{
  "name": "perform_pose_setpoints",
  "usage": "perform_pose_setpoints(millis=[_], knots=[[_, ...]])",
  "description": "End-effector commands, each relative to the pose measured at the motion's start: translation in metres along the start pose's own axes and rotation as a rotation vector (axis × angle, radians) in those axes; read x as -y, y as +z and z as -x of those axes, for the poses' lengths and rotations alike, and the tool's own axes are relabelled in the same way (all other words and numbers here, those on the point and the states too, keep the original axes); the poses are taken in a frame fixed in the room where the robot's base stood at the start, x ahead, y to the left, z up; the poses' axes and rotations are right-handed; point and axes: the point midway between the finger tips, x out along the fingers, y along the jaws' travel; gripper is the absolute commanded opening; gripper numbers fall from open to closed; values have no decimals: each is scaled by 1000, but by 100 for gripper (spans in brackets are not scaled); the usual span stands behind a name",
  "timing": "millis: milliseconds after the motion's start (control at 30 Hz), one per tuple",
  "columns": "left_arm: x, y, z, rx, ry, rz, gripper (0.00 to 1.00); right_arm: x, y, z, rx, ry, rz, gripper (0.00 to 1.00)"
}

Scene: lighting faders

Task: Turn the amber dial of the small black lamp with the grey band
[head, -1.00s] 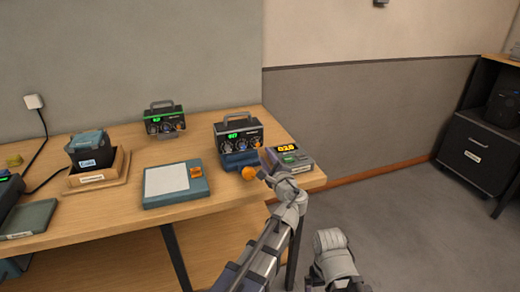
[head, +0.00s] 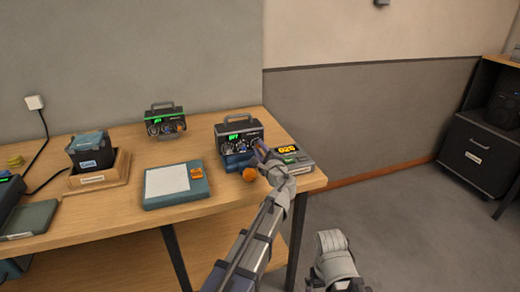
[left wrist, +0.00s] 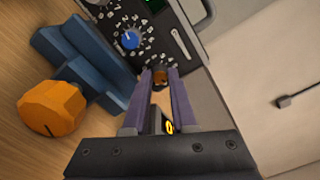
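The small black lamp with the grey band (head: 239,137) stands on a blue base at the right of the table, with a green-lit display and a row of dials on its front. The left wrist view shows its blue dial (left wrist: 130,40) and its amber dial (left wrist: 159,78). My left gripper (left wrist: 160,76) is at the lamp's right front corner, its purple fingers close on both sides of the amber dial. In the head view (head: 262,148) it hides that dial. My right gripper is not in view.
A similar lamp with a green band (head: 163,121) stands behind to the left. A large orange knob (left wrist: 52,108) is beside the blue base. A box with an amber display (head: 290,155) is close right of my gripper.

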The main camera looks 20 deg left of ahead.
Motion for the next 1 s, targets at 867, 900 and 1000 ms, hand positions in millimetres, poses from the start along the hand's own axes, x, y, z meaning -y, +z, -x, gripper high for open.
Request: perform_pose_setpoints(millis=[867, 900, 1000], knots=[[0, 0, 0, 0, 1, 120, 0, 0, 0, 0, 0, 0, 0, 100], [0, 0, 0, 0, 1, 148, 0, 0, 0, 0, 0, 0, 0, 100], [0, 0, 0, 0, 1, 219, 0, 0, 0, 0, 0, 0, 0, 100]])
